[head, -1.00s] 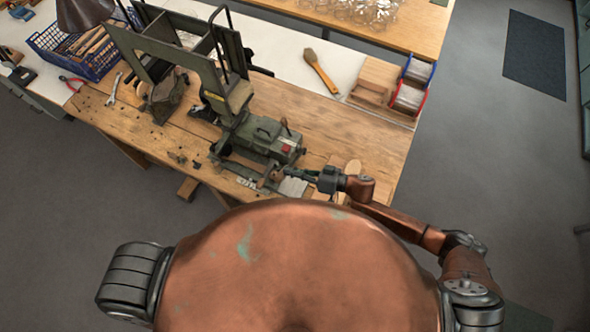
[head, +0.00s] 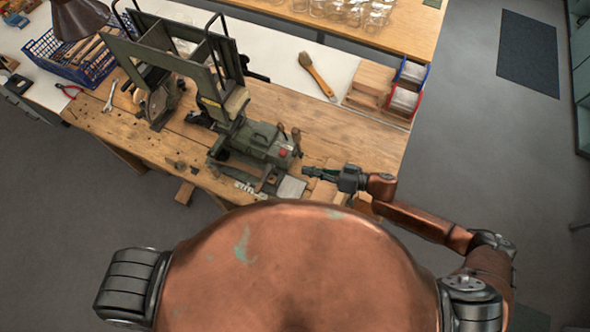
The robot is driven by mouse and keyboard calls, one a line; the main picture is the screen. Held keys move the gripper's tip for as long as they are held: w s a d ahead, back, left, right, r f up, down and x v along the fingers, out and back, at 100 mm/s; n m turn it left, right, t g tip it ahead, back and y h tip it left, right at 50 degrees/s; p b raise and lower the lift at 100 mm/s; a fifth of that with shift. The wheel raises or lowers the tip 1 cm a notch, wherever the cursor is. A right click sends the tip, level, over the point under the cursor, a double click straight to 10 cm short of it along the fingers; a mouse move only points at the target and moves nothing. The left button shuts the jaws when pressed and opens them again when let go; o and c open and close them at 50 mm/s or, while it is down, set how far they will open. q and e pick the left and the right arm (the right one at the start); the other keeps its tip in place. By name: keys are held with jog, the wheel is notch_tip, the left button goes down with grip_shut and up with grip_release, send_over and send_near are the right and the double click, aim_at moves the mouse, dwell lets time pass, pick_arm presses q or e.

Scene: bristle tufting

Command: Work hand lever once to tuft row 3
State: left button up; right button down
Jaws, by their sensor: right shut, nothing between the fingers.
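The green tufting machine (head: 262,142) stands on the wooden bench, with a tall open frame behind it and a red spot on its body. A short brown-knobbed handle (head: 296,134) stands up at its right side. I cannot tell for sure which of these is the hand lever. My right gripper (head: 309,172) is shut and empty, just right of the machine's front and apart from both brown pieces. My left gripper is out of view. The tufted row is too small to make out.
A brush (head: 317,75) lies on the white strip behind. A blue crate (head: 72,58), wrench (head: 111,92) and red pliers (head: 69,90) are at left. The bench's right part is mostly clear.

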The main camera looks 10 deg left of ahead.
jog(key=shift+v, duration=1.65)
jog(key=shift+w+r, duration=0.15)
